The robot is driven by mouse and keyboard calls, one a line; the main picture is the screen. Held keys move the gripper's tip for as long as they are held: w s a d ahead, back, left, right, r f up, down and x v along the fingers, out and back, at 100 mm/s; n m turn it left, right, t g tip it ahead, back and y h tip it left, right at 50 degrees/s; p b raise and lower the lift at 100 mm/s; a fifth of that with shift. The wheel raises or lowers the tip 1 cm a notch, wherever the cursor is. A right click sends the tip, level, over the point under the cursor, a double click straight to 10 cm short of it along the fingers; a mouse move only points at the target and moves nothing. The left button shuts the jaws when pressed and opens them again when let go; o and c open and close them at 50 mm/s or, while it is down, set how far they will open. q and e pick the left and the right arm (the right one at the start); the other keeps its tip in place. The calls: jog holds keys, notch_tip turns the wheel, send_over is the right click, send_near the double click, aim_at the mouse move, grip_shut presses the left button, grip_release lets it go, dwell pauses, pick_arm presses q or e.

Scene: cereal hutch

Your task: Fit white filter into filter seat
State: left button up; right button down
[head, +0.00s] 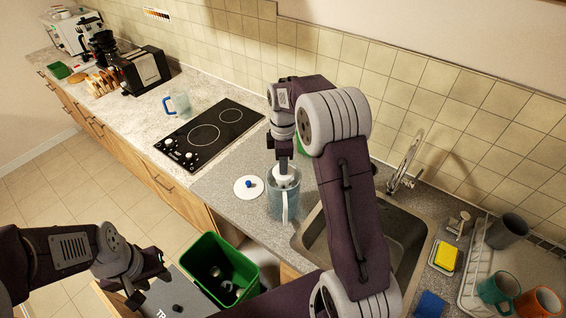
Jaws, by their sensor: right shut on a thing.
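The white filter (287,180) is in my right gripper (284,163), at the mouth of a clear bluish jug (276,205) on the grey counter. The gripper points straight down and is shut on the filter's top. The filter's lower part is inside or behind the jug rim, and I cannot tell how deep it sits. The filter seat is not clearly visible. The jug's pale handle faces the front. My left gripper (150,281) is open and empty, low at the left near the bin.
A white lid with a blue knob (249,187) lies left of the jug. The sink (400,225) is close on the right, with a tap (405,165) behind. A green bin (205,262) stands below the counter. The black hob (209,135) lies further left.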

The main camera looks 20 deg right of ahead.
jog(key=shift+f+b, duration=1.9)
jog(key=shift+f, duration=1.45)
jog(key=shift+f, duration=0.4)
jog(key=c, duration=1.4)
grip_release()
jog(key=shift+o, duration=0.2)
jog(key=shift+r, duration=0.1)
notch_tip(320, 180, up, 9)
jog(key=shift+f+b, duration=0.1)
jog(key=shift+b, duration=0.35)
